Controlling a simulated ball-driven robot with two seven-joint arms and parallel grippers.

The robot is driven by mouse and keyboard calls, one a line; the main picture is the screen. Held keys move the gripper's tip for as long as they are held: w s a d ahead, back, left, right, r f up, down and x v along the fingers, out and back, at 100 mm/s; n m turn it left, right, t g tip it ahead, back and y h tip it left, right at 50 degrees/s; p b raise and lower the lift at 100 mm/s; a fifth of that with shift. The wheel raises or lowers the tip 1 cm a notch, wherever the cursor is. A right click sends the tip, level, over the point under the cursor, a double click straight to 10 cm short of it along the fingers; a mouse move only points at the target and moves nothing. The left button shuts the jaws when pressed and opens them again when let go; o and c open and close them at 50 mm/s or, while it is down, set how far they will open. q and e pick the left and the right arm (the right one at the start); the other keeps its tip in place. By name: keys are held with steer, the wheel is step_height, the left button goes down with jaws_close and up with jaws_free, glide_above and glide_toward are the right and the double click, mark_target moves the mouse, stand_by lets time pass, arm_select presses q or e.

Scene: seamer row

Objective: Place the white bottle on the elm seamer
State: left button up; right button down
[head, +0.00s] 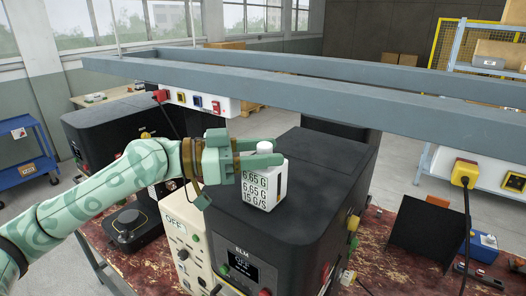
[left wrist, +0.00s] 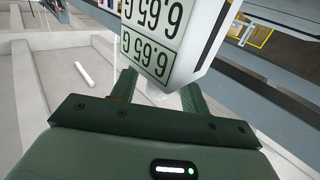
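The white bottle (head: 264,182), a square block-shaped body with black printed figures and a round white cap, is upright over the black top of the elm seamer (head: 310,160). Its base appears to rest on that top. The seamer's front panel reads ELM (head: 241,261). My left gripper (head: 264,150) reaches in from the left at cap height, one finger on each side of the cap. In the left wrist view the left gripper (left wrist: 158,92) shows gaps between its fingers and the bottle's neck, and the bottle (left wrist: 165,40) fills the top middle. My right gripper is not in view.
A grey overhead frame (head: 330,85) crosses behind and above the bottle. The seamer top behind the bottle is clear.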

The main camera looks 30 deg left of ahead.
arm_select(q)
steer(key=shift+r, duration=0.25)
steer(key=b+v, duration=0.6)
steer(key=v, duration=0.6)
steer(key=shift+f, duration=0.1)
